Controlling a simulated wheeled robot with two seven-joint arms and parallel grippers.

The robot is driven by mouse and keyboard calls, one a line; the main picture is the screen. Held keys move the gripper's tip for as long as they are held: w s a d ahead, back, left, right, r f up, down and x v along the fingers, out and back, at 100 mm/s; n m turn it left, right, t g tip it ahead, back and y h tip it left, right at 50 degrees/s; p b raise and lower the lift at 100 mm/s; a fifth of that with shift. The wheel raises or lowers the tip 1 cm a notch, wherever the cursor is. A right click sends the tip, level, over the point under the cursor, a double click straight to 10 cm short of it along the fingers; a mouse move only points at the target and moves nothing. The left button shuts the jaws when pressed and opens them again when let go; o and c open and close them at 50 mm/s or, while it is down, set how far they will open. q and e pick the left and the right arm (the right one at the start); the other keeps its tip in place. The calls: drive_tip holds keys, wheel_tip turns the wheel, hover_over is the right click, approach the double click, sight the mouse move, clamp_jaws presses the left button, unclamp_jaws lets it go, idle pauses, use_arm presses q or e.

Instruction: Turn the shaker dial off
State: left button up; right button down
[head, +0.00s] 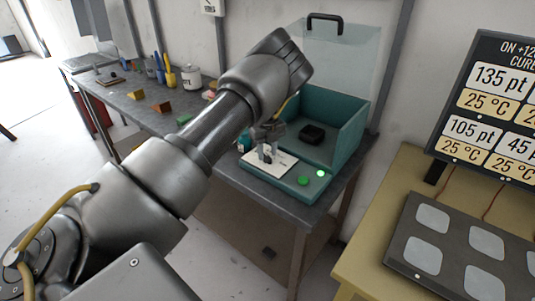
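The shaker is a teal open-fronted box (348,140) with a raised clear lid (342,55), standing on the grey bench. A white dial plate (284,166) lies on its front ledge. A green button (303,181) and a lit green lamp (320,173) are to the right of the plate. My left gripper (267,157) points down at the plate, its two fingers apart with a small dark dial between them. The fingers hide most of the dial, so its setting and whether they touch it cannot be told. My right gripper is out of view.
A black block (312,134) sits inside the shaker. The bench (235,173) runs left, with a white pot (191,77) and coloured blocks on it. At right, a yellow table (398,185) carries a dark panel with pale pads (433,219) below a display board.

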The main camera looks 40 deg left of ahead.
sight(268, 156)
use_arm(q)
wheel_tip(268, 156, up, 10)
drive_tip(key=b, duration=0.1)
drive_tip(key=shift+f, duration=0.1)
idle(0.5)
drive_tip(key=shift+d, duration=0.1)
